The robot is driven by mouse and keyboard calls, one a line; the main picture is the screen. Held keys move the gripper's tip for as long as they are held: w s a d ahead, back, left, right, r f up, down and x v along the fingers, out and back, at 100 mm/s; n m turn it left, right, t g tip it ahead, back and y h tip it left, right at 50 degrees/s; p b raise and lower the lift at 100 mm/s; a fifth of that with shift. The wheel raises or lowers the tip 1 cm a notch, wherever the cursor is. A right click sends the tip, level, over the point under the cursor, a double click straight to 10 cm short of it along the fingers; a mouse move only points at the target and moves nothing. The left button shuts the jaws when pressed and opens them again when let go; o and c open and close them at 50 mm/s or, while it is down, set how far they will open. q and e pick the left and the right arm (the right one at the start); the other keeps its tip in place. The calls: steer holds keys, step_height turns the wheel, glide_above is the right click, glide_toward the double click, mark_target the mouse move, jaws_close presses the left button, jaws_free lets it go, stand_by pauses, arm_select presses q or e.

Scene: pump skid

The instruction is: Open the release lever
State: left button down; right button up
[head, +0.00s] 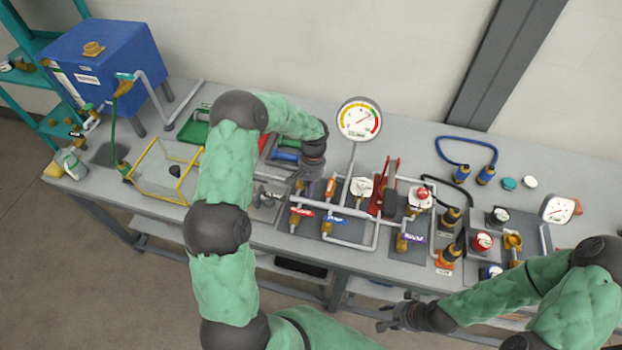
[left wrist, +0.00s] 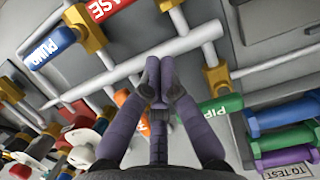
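The release lever is a red handle (head: 302,212) on a brass valve (head: 295,224) in the pipework at the bench's middle. In the left wrist view the red handle (left wrist: 103,8) is cut by the top edge, with letters ending "ASE". My left gripper (head: 302,188) is just behind the lever in the head view, apart from it. In the left wrist view its fingertips (left wrist: 159,72) meet over a pale pipe, with nothing seen between them. My right gripper (head: 388,316) is open and empty in front of the bench, far from the lever.
A blue handle (head: 337,221) marked "PUMP" sits right beside the red one. A green handle (left wrist: 220,110) is close to the left fingers. Pale pipes, a tall gauge (head: 359,119) and a red stand (head: 384,190) crowd the space to the right.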

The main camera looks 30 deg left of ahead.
mark_target(302, 213)
arm_select(q)
steer(key=shift+s+d+r, duration=0.1)
steer(key=shift+s+d, duration=0.1)
steer(key=shift+s, duration=0.7)
steer(key=shift+s+d+r, duration=0.1)
steer(key=shift+s+d, duration=0.1)
steer(key=shift+s, duration=0.65)
